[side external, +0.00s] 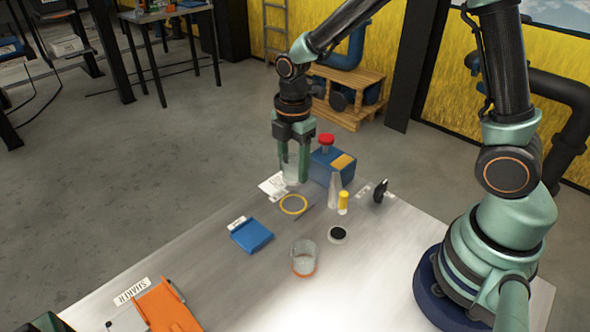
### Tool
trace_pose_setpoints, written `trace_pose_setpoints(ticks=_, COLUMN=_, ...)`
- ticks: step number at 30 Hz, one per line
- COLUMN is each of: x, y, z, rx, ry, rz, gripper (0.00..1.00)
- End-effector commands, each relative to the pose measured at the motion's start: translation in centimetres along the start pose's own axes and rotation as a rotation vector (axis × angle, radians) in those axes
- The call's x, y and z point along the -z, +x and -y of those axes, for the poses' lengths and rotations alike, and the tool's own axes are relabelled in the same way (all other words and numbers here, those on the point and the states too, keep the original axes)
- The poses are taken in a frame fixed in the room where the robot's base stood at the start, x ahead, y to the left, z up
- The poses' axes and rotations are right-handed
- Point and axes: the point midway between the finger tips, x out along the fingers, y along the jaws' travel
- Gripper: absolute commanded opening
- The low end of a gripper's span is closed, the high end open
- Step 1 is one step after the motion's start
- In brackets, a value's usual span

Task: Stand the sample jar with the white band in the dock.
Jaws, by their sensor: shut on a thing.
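My gripper (291,160) points down near the far edge of the table and is shut on a clear sample jar (290,174). The jar is upright between the fingers; its band looks whitish, though it is small and partly hidden. A flat round spot with a yellow ring (293,204) lies on the table just below and in front of the held jar; it may be the dock, but I cannot tell for sure. The jar looks above the table and apart from the ring. A second clear jar with an orange band (304,260) stands nearer the front.
A blue box with a red knob (331,165) stands close right of my gripper. A pale cone (335,190), a yellow-capped item (343,202) and a black disc (337,234) are nearby. A blue block (251,236) and an orange item (168,308) lie left. The front middle is clear.

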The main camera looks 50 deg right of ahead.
Motion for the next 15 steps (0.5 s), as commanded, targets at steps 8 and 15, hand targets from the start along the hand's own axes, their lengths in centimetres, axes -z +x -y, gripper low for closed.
trace_pose_setpoints(ticks=8, x=0.0, y=3.4, z=0.0, rx=0.001, ry=0.000, rz=0.000, gripper=0.01)
trace_pose_setpoints(ticks=15, x=0.0, y=6.3, z=0.1, rx=0.003, ry=0.000, rz=0.000, gripper=0.01)
